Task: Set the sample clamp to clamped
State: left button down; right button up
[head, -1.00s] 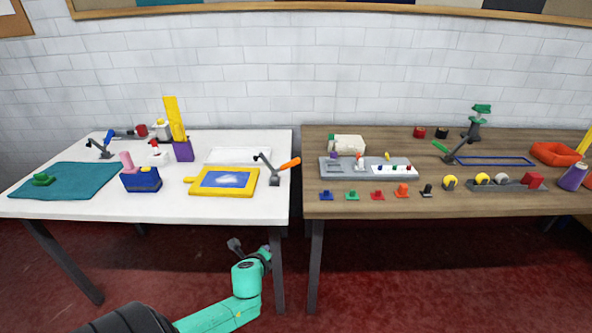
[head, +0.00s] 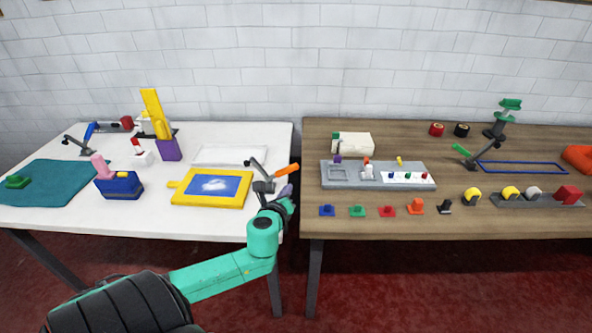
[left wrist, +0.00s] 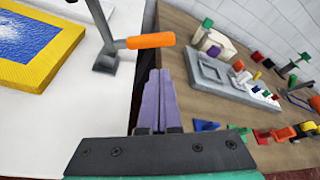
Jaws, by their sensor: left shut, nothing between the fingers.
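A toggle clamp with an orange handle (head: 287,168) stands at the right end of the white table, beside the yellow frame; no label shows whether it is the sample clamp. In the left wrist view its orange handle (left wrist: 150,41) sticks out to the right from a grey lever and base (left wrist: 106,62). My left gripper (head: 287,191) is at the table's right edge, close to the handle. In the left wrist view its purple fingers (left wrist: 160,78) are together and empty, their tips just below the handle in the picture; contact cannot be told. My right gripper is not in view.
The yellow frame with a blue picture (head: 211,187) lies left of the clamp. A green-handled clamp (head: 462,150) stands on the wooden table (head: 450,225), another clamp (head: 80,145) at the white table's left. A gap separates the tables. A grey fixture (head: 378,175) lies right.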

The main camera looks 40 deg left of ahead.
aim_at(291, 171)
pick_arm(q)
jog(key=x, duration=0.9)
jog(key=shift+b, duration=0.3)
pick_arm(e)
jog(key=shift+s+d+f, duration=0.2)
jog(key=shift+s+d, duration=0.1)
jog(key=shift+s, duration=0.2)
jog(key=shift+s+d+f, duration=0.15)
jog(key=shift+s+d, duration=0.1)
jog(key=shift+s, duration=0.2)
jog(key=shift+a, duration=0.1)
